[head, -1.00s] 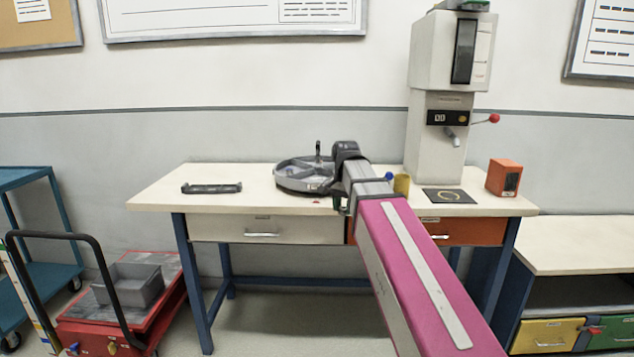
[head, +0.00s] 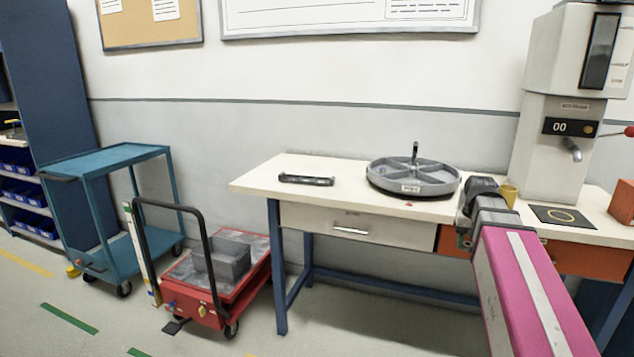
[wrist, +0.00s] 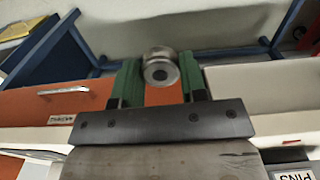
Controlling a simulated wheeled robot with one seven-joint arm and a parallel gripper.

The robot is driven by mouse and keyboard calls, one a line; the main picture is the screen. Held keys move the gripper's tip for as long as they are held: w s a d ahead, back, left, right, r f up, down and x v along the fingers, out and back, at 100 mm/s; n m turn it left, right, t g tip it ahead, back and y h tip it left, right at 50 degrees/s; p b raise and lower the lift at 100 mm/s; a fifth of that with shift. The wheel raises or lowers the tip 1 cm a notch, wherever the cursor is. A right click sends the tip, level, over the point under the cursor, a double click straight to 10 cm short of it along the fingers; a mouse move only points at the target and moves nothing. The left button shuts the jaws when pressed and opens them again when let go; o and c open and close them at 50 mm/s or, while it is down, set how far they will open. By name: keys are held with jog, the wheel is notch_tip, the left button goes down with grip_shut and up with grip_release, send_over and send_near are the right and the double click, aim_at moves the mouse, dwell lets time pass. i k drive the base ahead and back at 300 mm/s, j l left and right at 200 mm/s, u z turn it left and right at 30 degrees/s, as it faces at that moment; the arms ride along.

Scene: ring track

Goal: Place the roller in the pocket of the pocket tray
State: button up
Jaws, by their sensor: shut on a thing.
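The roller (wrist: 161,70) is a short metal cylinder with a dark centre on its end face. In the wrist view my gripper (wrist: 159,79) is shut on it between two green fingers, in front of the bench's orange drawer. In the head view my wrist hides the fingers and the roller at the bench's front edge. A low dark tray (head: 305,180) lies on the left of the bench top, and it may be the pocket tray; its pocket is too small to make out. My gripper is well to its right.
A round grey divided tray (head: 377,182) with a centre post stands on the bench (head: 262,181), left of my wrist. A press (head: 551,160), yellow cup (head: 509,195) and dark ring mat (head: 543,212) are to the right. A red cart (head: 212,311) and blue trolley (head: 110,160) stand left.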

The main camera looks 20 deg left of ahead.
aim_at(306, 178)
jog(key=j, duration=0.6)
jog(key=k+j, duration=0.15)
jog(key=j, duration=1.05)
jog(key=k+u, duration=0.05)
